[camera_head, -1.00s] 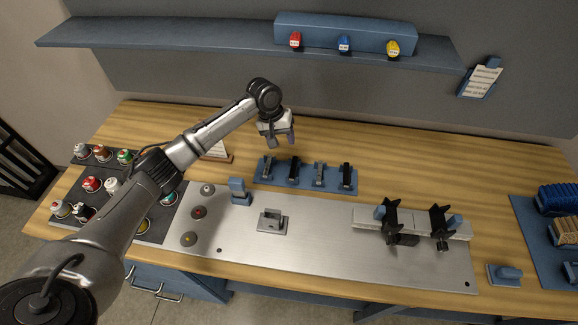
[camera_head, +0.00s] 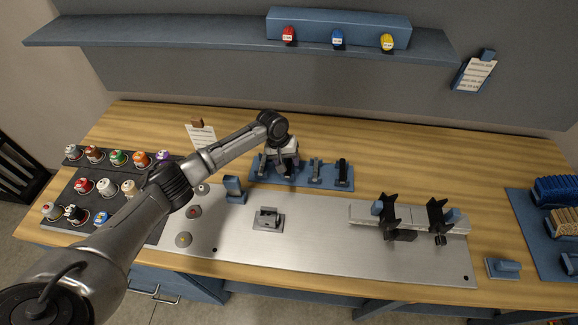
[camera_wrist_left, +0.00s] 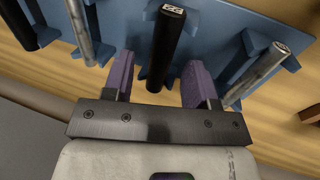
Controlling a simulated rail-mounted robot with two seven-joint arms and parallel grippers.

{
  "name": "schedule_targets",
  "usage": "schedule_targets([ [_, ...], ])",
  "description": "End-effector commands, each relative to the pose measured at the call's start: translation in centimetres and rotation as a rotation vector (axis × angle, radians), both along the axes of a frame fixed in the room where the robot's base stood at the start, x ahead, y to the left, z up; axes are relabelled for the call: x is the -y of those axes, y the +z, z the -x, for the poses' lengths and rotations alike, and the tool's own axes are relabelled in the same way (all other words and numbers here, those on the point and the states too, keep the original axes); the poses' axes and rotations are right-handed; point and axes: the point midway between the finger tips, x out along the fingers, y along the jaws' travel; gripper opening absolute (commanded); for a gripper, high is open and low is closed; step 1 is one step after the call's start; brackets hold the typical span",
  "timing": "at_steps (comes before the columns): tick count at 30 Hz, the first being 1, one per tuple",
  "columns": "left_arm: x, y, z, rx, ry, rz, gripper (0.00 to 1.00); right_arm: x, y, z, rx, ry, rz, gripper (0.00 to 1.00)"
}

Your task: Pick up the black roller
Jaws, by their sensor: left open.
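A blue rack (camera_head: 325,184) holds a row of black and silver rollers on the bench. A black roller (camera_wrist_left: 169,45) with a pale mark on its end lies in the rack, between the purple fingers in the left wrist view. My left gripper (camera_head: 280,174) is open over the left part of the rack and mostly hides this roller in the head view. A second black roller (camera_head: 342,168) is at the rack's right end and shows at the far left of the wrist view (camera_wrist_left: 18,28). Silver rollers (camera_wrist_left: 256,72) (camera_wrist_left: 80,25) flank the middle black one. My right gripper is out of view.
A small blue block (camera_head: 234,187) and a metal fixture (camera_head: 268,218) stand in front of the rack. A black-armed stand (camera_head: 389,212) is at the right on the metal plate (camera_head: 325,262). Bottles on a dark tray (camera_head: 62,183) are at the left.

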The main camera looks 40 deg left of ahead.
Motion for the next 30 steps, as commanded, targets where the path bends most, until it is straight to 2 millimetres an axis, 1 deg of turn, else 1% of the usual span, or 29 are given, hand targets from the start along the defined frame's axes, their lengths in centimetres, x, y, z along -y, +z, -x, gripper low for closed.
schedule_targets([
  [1,0.10,-0.48,-0.05,0.000,0.000,0.000,0.52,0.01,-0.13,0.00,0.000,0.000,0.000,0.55],
  [3,0.17,-0.79,-0.13,0.001,-0.001,-0.001,0.52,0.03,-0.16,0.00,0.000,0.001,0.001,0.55],
  [12,0.20,-0.97,-0.15,0.001,-0.001,-0.001,0.51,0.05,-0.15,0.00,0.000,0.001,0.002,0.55],
  [27,0.19,-0.96,-0.13,0.001,-0.001,-0.001,0.04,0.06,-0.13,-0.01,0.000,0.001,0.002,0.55],
  [28,0.19,-0.96,-0.13,0.001,-0.001,-0.001,0.01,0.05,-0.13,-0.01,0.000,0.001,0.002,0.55],
  [30,0.19,-0.96,-0.13,0.001,-0.001,-0.001,0.00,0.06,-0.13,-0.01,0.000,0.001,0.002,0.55],
])
